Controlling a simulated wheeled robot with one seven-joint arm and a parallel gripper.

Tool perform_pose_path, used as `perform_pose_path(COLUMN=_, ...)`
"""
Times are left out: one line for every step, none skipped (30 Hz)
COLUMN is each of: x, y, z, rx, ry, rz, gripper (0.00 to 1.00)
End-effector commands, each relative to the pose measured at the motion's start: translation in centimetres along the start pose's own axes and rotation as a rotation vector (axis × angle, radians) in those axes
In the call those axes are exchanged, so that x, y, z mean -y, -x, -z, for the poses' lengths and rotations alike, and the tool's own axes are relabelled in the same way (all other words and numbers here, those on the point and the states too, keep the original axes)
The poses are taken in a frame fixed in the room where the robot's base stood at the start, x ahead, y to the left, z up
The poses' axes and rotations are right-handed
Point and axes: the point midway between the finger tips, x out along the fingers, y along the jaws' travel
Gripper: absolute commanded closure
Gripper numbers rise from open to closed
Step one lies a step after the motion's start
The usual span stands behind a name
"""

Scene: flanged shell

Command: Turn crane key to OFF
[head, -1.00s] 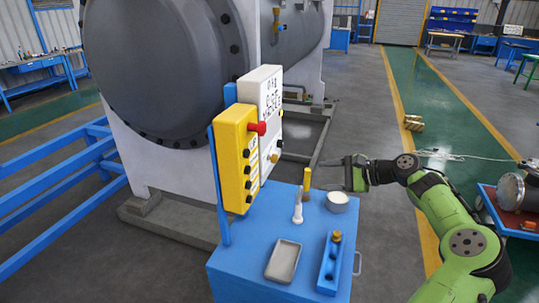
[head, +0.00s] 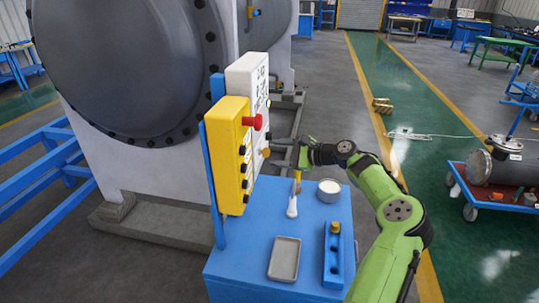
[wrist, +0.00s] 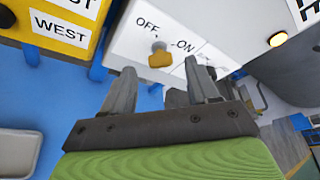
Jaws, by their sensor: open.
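The crane key, a small yellow key on a silver stem, sits in the white panel (head: 245,88); it shows in the wrist view (wrist: 160,59) just below the OFF label, with the ON label to its right. I cannot tell surely which label it is turned to. My gripper (wrist: 162,76) is open and empty, its two dark fingers pointing at the panel on either side of the key's line, apparently short of it. In the head view my gripper (head: 280,146) is beside the panel's right face, above the blue table.
A yellow control box (head: 231,150) with a red button (head: 252,122) stands left of the panel.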

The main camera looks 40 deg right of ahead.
Motion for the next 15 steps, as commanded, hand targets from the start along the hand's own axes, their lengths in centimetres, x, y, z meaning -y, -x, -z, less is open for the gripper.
perform_pose_path(x=-0.1, y=-1.2, z=0.0, rx=0.001, ry=0.000, rz=-0.002, gripper=0.40)
perform_pose_path(x=-0.1, y=-1.7, z=0.0, rx=0.000, ry=0.000, rz=-0.001, gripper=0.40)
perform_pose_path(x=-0.1, y=-2.4, z=0.0, rx=0.001, ry=0.000, rz=-0.001, gripper=0.40)
perform_pose_path(x=0.0, y=-2.8, z=0.0, rx=0.000, ry=0.001, rz=-0.001, gripper=0.40)
perform_pose_path(x=0.0, y=-3.1, z=0.0, rx=0.000, ry=0.001, rz=0.000, gripper=0.40)
perform_pose_path(x=0.0, y=-3.4, z=0.0, rx=0.000, ry=0.001, rz=0.000, gripper=0.40)
perform_pose_path(x=0.0, y=-3.6, z=0.0, rx=-0.001, ry=0.001, rz=0.000, gripper=0.40)
perform_pose_path(x=0.0, y=-3.7, z=0.0, rx=-0.001, ry=0.001, rz=0.000, gripper=0.40)
perform_pose_path(x=0.0, y=-3.8, z=0.0, rx=-0.002, ry=0.000, rz=0.001, gripper=0.40)
perform_pose_path(x=0.0, y=-3.8, z=0.0, rx=-0.002, ry=0.000, rz=0.001, gripper=0.40)
perform_pose_path(x=0.0, y=-3.8, z=0.0, rx=-0.002, ry=0.000, rz=0.001, gripper=0.40)
perform_pose_path(x=0.0, y=-3.8, z=0.0, rx=-0.002, ry=0.000, rz=0.001, gripper=0.40)
perform_pose_path(x=0.0, y=-3.8, z=0.0, rx=-0.002, ry=0.000, rz=0.001, gripper=0.40)
perform_pose_path(x=0.0, y=-3.8, z=0.0, rx=-0.002, ry=0.000, rz=0.001, gripper=0.40)
perform_pose_path(x=0.0, y=-3.8, z=0.0, rx=-0.002, ry=0.000, rz=0.001, gripper=0.40)
